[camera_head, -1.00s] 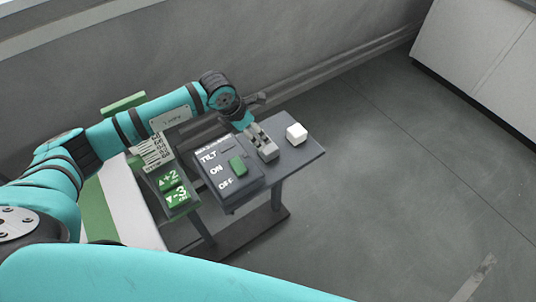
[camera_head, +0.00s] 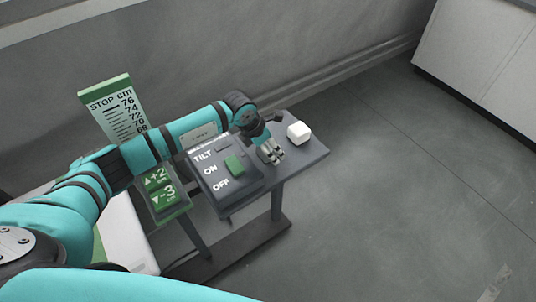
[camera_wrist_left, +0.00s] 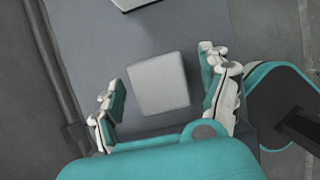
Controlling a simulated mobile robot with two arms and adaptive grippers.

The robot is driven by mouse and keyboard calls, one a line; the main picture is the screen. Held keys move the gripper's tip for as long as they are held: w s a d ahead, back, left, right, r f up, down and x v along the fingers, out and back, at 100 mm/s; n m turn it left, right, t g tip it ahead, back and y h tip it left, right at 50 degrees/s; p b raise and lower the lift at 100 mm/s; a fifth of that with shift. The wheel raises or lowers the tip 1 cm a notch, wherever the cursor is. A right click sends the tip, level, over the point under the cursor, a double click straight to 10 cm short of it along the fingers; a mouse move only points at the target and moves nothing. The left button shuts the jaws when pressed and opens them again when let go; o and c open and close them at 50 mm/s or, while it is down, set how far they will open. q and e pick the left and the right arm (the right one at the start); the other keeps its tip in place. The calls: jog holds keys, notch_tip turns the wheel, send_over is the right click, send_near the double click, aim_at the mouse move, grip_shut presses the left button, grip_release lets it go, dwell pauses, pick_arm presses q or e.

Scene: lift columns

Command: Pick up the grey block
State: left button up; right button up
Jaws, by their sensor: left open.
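A light grey block (camera_wrist_left: 158,84) lies on the dark grey tabletop (camera_wrist_left: 185,25) in the left wrist view. My left gripper (camera_head: 273,154) is open, with one finger on each side of the block and a visible gap at both sides. In the head view the gripper is low over the table, between the TILT box and a white block, and it hides most or all of the grey block there. My right gripper is not in view.
The white block (camera_head: 299,132) stands at the table's right end. The TILT box (camera_head: 222,178) with a green switch is left of the gripper. A panel (camera_head: 162,190) marked +2 and -3 and a height scale (camera_head: 115,110) are further left.

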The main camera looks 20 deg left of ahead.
pick_arm(q)
jog(key=shift+r, duration=0.15)
jog(key=shift+c, duration=1.3)
grip_shut()
jog(key=shift+w+r, duration=0.1)
jog(key=shift+r, duration=0.05)
jog(key=shift+r, duration=0.1)
